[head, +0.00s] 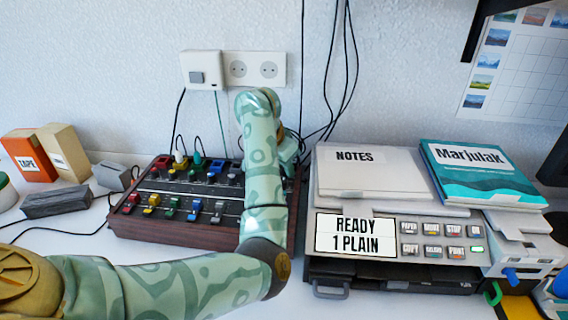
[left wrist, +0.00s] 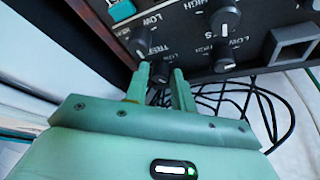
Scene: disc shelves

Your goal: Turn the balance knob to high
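A black control panel (left wrist: 190,50) with several round black knobs fills the top of the left wrist view. LOW and HIGH labels show there; I cannot read a balance label. My left gripper (left wrist: 160,75) has its two fingers apart, with a small dark knob (left wrist: 160,70) showing between the tips. I cannot tell whether they touch it. In the head view the left arm reaches over the wooden-sided mixer box (head: 145,225), and the left gripper (head: 290,147) is partly hidden behind its own arm at the box's far right. My right gripper is not in view.
A grey printer (head: 385,265) with notes and a book (head: 480,170) on top stands close on the right. Black cables (head: 325,110) hang behind the box. A tape box (head: 28,155) and a grey block (head: 57,200) lie left.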

